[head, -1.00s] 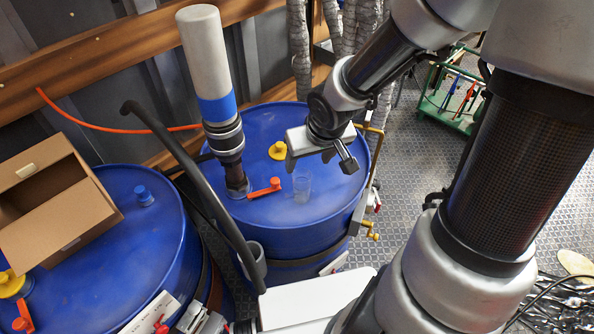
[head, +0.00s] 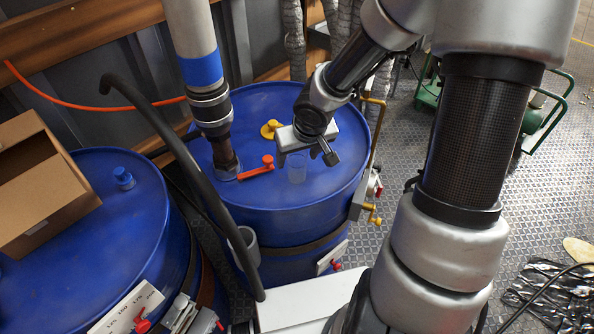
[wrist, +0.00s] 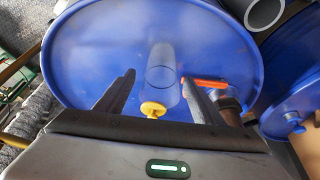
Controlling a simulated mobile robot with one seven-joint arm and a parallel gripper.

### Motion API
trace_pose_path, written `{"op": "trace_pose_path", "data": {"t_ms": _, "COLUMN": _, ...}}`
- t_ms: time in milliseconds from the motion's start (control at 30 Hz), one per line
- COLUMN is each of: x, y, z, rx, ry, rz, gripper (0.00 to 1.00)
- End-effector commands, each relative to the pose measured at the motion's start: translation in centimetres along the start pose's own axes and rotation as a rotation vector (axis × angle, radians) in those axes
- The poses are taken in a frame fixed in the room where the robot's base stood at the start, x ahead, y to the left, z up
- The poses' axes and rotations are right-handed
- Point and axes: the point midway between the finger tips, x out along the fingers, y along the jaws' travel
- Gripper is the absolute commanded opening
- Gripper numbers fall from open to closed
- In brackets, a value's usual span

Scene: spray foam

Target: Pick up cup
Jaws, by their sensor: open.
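A clear see-through cup (head: 297,168) stands on top of the right blue drum (head: 318,194). My gripper (head: 305,160) is just above and behind the cup in the head view, pointing down at the drum top. In the wrist view the cup (wrist: 161,66) appears between and beyond the two dark fingers of my gripper (wrist: 160,85). The fingers are spread wide and hold nothing. Whether a finger touches the cup cannot be told.
An orange-red valve handle (head: 257,167) lies left of the cup, by a tall grey pipe (head: 208,105). A yellow cap (head: 270,129) sits behind. A black hose (head: 190,165) curves at left. A cardboard box (head: 40,190) rests on the left drum (head: 95,255).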

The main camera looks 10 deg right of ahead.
Motion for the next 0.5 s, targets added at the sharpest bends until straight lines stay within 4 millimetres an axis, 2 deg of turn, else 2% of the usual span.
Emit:
{"op": "trace_pose_path", "data": {"t_ms": 33, "x": 0.90, "y": -0.11, "z": 0.08, "rx": -0.002, "ry": 0.000, "rz": -0.002, "gripper": 0.62}}
{"op": "trace_pose_path", "data": {"t_ms": 100, "x": 1.21, "y": -0.10, "z": -0.01, "rx": -0.002, "ry": 0.001, "rz": -0.001, "gripper": 0.62}}
{"op": "trace_pose_path", "data": {"t_ms": 333, "x": 1.17, "y": -0.04, "z": -0.08, "rx": 0.000, "ry": 0.001, "rz": 0.000, "gripper": 0.62}}
{"op": "trace_pose_path", "data": {"t_ms": 367, "x": 1.17, "y": -0.04, "z": -0.07, "rx": 0.000, "ry": 0.001, "rz": 0.000, "gripper": 0.60}}
{"op": "trace_pose_path", "data": {"t_ms": 500, "x": 1.16, "y": -0.04, "z": -0.06, "rx": 0.000, "ry": 0.001, "rz": 0.000, "gripper": 0.37}}
